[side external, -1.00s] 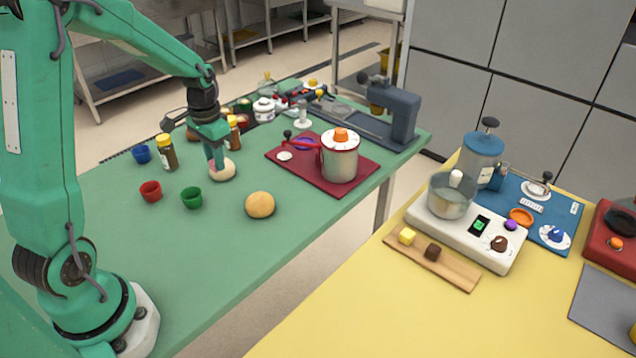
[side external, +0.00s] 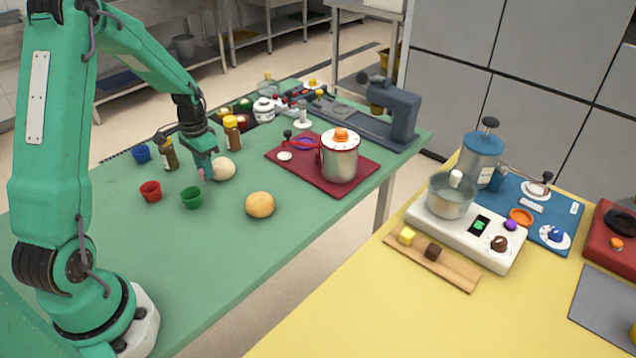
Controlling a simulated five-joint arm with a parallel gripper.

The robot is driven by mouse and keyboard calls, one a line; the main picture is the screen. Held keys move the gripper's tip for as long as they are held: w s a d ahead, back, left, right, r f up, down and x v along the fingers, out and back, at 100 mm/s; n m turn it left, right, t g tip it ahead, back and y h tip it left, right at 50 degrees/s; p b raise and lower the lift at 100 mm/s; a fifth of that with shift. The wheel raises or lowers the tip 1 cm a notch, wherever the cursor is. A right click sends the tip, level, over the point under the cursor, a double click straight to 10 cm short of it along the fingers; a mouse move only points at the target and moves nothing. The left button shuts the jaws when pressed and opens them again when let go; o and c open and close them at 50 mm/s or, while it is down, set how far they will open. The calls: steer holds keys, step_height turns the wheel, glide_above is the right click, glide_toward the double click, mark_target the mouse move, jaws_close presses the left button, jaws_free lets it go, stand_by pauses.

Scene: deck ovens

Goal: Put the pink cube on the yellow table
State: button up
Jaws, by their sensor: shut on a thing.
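My gripper (side external: 205,174) points down low over the green table, just left of a pale dough ball. It is shut on the pink cube (side external: 201,174), of which only a small pink patch shows at the fingertips; the fingers hide the rest. I cannot tell whether the cube clears the tabletop. The yellow table (side external: 345,315) stands at the right, across a gap from the green table, with a wide bare area at its front.
Near my gripper on the green table (side external: 225,255) are the pale dough ball (side external: 223,169), a green cup (side external: 191,198), a red cup (side external: 151,191) and spice jars (side external: 232,132). A tan bun (side external: 260,205) and a pot (side external: 339,158) lie toward the yellow table. A wooden board (side external: 455,270) edges its bare area.

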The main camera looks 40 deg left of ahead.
steer(key=shift+f, duration=0.95)
steer(key=shift+f, duration=0.1)
steer(key=o, duration=1)
steer(key=shift+c, duration=0.2)
step_height(320, 180, up, 12)
steer(key=shift+r, duration=0.2)
